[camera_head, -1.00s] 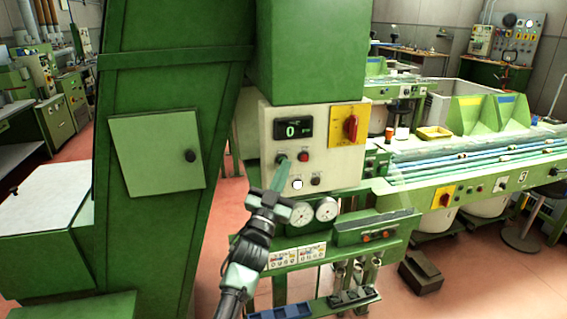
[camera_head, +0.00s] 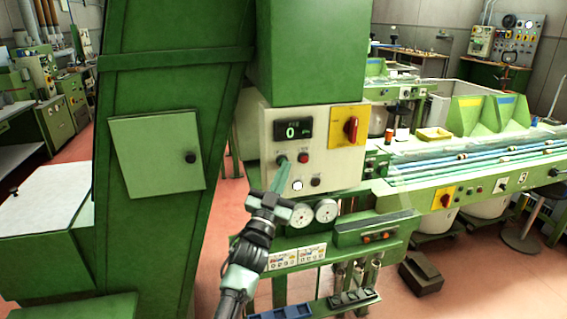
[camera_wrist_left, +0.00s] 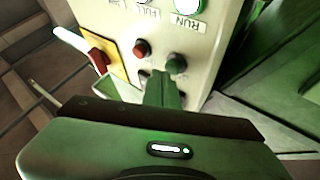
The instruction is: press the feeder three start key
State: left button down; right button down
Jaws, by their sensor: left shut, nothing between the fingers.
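A cream control panel (camera_head: 272,190) faces me, with a small display reading 0 and a red rotary switch on yellow. Its round green key (camera_head: 282,159) sits left of a red key (camera_head: 304,158). My left gripper (camera_head: 287,165) is shut and empty, its fingertips just below and right of the green key. In the left wrist view the green key (camera_wrist_left: 176,63) and the red key (camera_wrist_left: 140,48) show just beyond the fingers (camera_wrist_left: 165,80). I cannot tell whether the tips touch the green key. No feeder number is legible on this panel. My right gripper is out of view.
Two gauges (camera_head: 313,213) sit directly below the panel, near my left wrist. A green cabinet (camera_head: 157,150) stands close on the left. A green conveyor line (camera_head: 480,185) marked 3 extends to the right. A dark box (camera_head: 421,273) lies on the red floor.

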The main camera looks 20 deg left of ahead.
pick_arm(q)
jog(key=shift+s+d, duration=0.3)
jog(key=shift+s, duration=0.2)
jog(key=s+d+p, duration=0.1)
jog(key=s, duration=0.1)
jog(key=s+d+p, duration=0.1)
jog(key=s, duration=0.1)
jog(key=shift+d, duration=0.4)
dwell(0.5)
